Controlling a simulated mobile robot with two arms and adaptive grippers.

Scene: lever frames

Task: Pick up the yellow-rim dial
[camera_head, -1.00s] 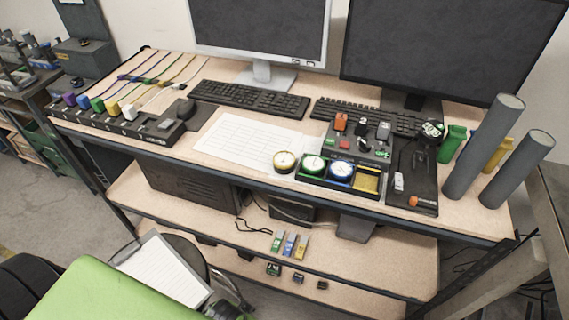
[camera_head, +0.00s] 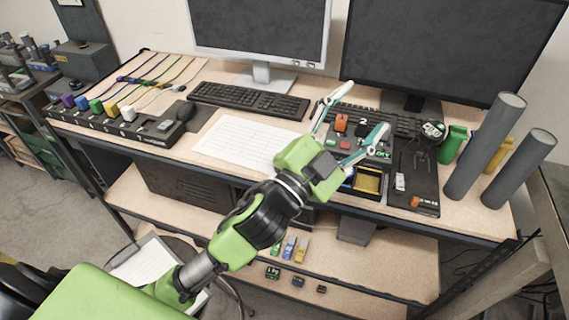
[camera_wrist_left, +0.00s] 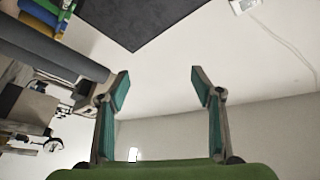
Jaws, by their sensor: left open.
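The yellow-rim dial is hidden behind my left arm and gripper in the head view. My left gripper (camera_head: 364,108) is open and empty, its two pale teal fingers spread and pointing up and to the right over the control box area. In the left wrist view its fingers (camera_wrist_left: 160,76) are apart with nothing between them, facing the wall and a monitor. The tray (camera_head: 384,197) for dials shows only its right end, with a yellow compartment (camera_head: 368,181) and a sliver of a blue dial (camera_head: 346,181). The right gripper is not in view.
Two monitors (camera_head: 262,35) and keyboards (camera_head: 245,99) stand at the back. A paper sheet (camera_head: 238,140) lies left of my gripper. Two grey cylinders (camera_head: 485,148) stand upright at the right. A dark block with coloured plugs (camera_head: 100,120) is at the left.

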